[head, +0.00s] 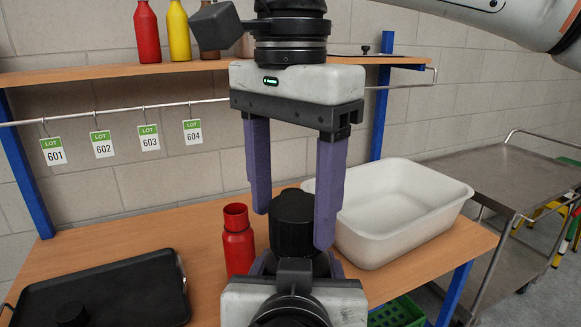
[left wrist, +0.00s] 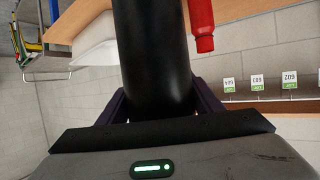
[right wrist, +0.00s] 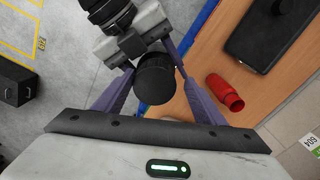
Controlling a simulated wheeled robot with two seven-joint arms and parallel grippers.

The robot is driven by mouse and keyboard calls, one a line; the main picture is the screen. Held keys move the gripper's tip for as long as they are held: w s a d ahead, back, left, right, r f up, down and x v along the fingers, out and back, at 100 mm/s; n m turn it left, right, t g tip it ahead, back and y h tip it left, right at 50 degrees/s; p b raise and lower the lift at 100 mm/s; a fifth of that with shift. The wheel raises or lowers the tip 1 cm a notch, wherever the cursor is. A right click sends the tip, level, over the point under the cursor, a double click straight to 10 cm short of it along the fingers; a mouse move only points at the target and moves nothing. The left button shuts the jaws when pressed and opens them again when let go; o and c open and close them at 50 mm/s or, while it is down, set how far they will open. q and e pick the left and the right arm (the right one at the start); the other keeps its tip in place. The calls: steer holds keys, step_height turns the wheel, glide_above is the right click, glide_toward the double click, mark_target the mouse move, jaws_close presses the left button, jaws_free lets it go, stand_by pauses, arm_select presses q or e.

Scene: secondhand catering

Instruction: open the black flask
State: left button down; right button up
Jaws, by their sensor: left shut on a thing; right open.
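The black flask (head: 292,232) stands upright in front of me, its dark lid end uppermost. My left gripper (head: 295,268) is shut on its body from the near side; the flask's dark body (left wrist: 155,50) fills the middle of the left wrist view. My right gripper (head: 292,225) points down from above, open, with one purple finger on each side of the flask's lid. In the right wrist view the round black lid (right wrist: 155,78) lies between the fingers, with a gap visible in the head view. The lower flask is hidden by my left gripper.
A red flask (head: 238,240) without a lid stands on the wooden table (head: 190,222), left of the black flask. A black tray (head: 140,285) holding a small dark round piece (head: 70,314) lies front left. A white tub (head: 405,215) is close on the right. A shelf (head: 100,76) crosses behind.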

steer(key=shift+f, duration=0.6)
steer(key=shift+a, duration=0.1)
steer(key=c, duration=1.1)
steer(key=shift+o, duration=0.2)
steer(key=n, duration=0.3)
steer(key=shift+n, duration=0.4)
steer(key=n, duration=0.4)
steer(key=shift+s+n, duration=0.1)
steer(key=shift+n, duration=0.2)
steer(key=n, duration=0.8)
steer(key=shift+s+r, duration=0.1)
